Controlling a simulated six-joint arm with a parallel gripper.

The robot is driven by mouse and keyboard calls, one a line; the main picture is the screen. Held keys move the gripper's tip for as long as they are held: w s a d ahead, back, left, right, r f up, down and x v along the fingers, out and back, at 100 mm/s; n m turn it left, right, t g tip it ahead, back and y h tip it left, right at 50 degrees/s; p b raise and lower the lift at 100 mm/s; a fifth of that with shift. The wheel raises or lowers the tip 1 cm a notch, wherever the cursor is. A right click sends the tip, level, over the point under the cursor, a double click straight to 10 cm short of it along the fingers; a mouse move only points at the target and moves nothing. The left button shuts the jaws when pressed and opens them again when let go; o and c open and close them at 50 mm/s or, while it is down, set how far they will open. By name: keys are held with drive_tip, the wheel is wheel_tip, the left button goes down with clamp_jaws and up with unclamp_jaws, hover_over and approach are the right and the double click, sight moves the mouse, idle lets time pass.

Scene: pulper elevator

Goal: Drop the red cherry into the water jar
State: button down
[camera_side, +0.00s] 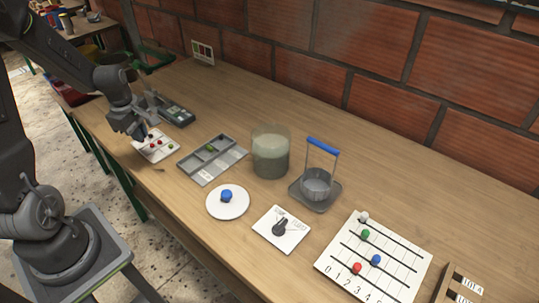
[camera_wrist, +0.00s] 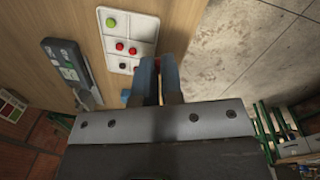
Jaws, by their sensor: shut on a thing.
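My gripper (camera_wrist: 158,62) is at the left of the bench, by the white cherry card; in the side view (camera_side: 138,134) it points down at the card's left side. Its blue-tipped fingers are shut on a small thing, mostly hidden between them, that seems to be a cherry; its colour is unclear. The white card (camera_wrist: 145,27) holds two red cherries (camera_wrist: 119,46) (camera_wrist: 132,51), a dark one (camera_wrist: 122,67) and a green one (camera_wrist: 111,22). The water jar (camera_side: 270,151), clear with cloudy greenish liquid, stands upright mid-bench, far right of my gripper.
A grey sorting tray (camera_side: 205,173) stands between the card and the jar. A dark scale-like device (camera_side: 177,115) lies behind the card. A blue-handled basket (camera_side: 317,180), white plate (camera_side: 228,212), dial plate (camera_side: 291,237) and bead board (camera_side: 340,257) lie farther right.

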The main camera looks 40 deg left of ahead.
drive_tip(key=w+d+r+m, duration=0.25)
drive_tip(key=w+d, duration=0.25)
drive_tip(key=w, duration=0.5)
drive_tip(key=m, duration=0.7)
approach(276, 129)
drive_tip(key=s+d, duration=0.3)
drive_tip(key=s, duration=0.1)
drive_tip(key=shift+n+h, duration=0.25)
drive_tip(key=shift+h, duration=0.25)
drive_tip(key=shift+w+d+f, duration=0.1)
drive_tip(key=shift+f, duration=1.25)
drive_tip(key=shift+w+d+f, duration=0.1)
drive_tip(key=shift+f, duration=1.2)
drive_tip(key=c, duration=1.2)
unclamp_jaws()
